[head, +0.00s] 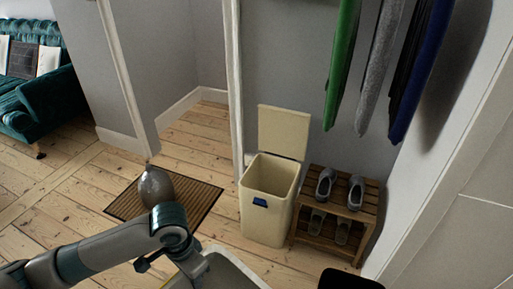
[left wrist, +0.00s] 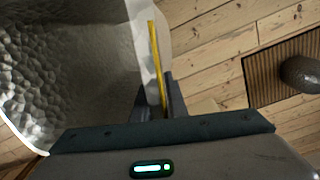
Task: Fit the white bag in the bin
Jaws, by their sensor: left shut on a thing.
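The cream bin (head: 268,212) stands on the floor against the wall, its lid (head: 283,132) up and its mouth open. A blue mark shows on its front. The white bag (left wrist: 75,65) fills the left of the left wrist view, pale and crinkled, with a yellow strip (left wrist: 155,55) along its edge. My left gripper (left wrist: 158,98) is shut on the bag's edge at the yellow strip. In the head view, the pale bag (head: 232,274) shows at the bottom edge, partly cut off, in front of the bin. My right gripper is not in view.
A wooden rack (head: 330,212) with shoes stands close right of the bin. Clothes (head: 385,65) hang above it. A slatted brown mat (head: 120,205) with a grey rounded object (head: 155,186) lies left of the bin. A dark object (head: 348,280) shows at the bottom edge.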

